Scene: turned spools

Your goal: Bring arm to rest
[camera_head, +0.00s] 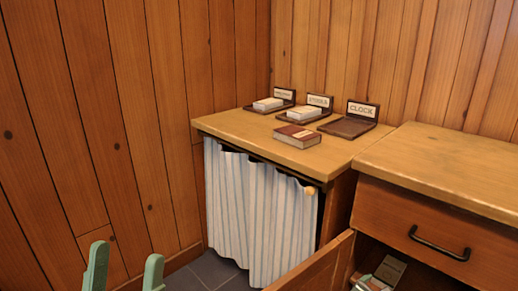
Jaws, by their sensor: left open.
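My left gripper (124,268) shows at the bottom left, with its two pale green fingers apart and nothing between them. It is in front of the plank wall and floor, well away from the counter and the things on it. The rest of the left arm is below the picture. My right gripper cannot be made out.
A wooden counter (225,125) with a striped curtain (255,215) bears three labelled stands, one reading CLOCK (362,109). Boxes lie on two stands; a red-brown box (297,136) lies in front. At right, a cabinet (400,213) has its lower door (318,268) open, with boxes inside.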

